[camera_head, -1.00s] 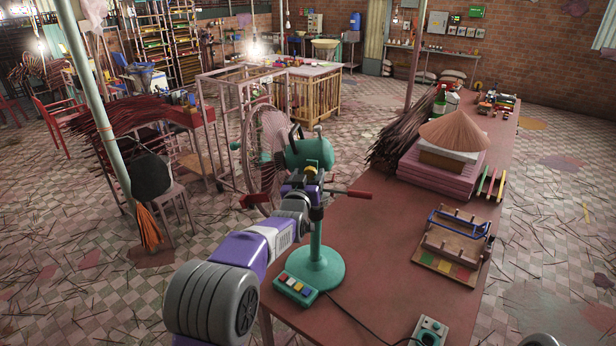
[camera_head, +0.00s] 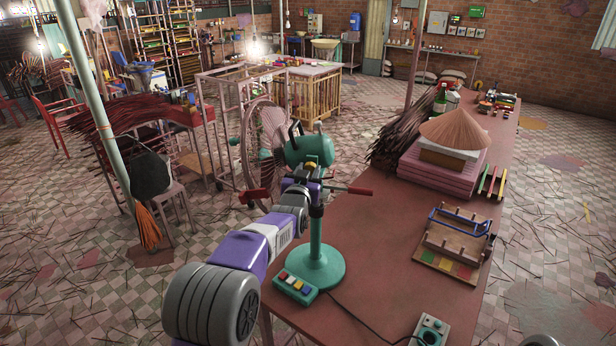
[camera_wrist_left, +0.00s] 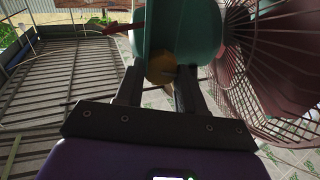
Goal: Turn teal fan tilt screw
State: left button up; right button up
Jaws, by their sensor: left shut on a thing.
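The teal fan (camera_head: 322,265) stands on the near left part of the red table, with its round base on the table top and its wire cage (camera_head: 262,150) facing left. A yellow knob (camera_head: 311,165), which looks like its tilt screw, sits under the teal motor housing (camera_head: 308,150). My left gripper (camera_head: 308,174) reaches up to it from the near side. In the left wrist view the yellow knob (camera_wrist_left: 161,68) is between the two dark fingers (camera_wrist_left: 160,88), which are shut on it. The finger contact is partly shadowed. My right gripper is not seen.
A bar with red ends (camera_head: 347,190) crosses near the fan's neck. A teal button box (camera_head: 295,287) is beside the base. A cable crosses the table to another control box (camera_head: 430,330). A wooden rack (camera_head: 455,240) and pink stack (camera_head: 442,172) stand right.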

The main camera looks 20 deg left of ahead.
pick_arm(q)
jog(key=shift+d+f+m+b, duration=0.1)
jog(key=shift+m+b, duration=2.8)
jog(key=shift+m, duration=1.2)
jog(key=shift+d+f+m+b, duration=0.1)
jog(key=shift+m+b, duration=2.8)
jog(key=shift+m, duration=1.2)
jog(key=o, duration=1)
jog(key=shift+o, duration=0.2)
jog(key=shift+s, duration=0.15)
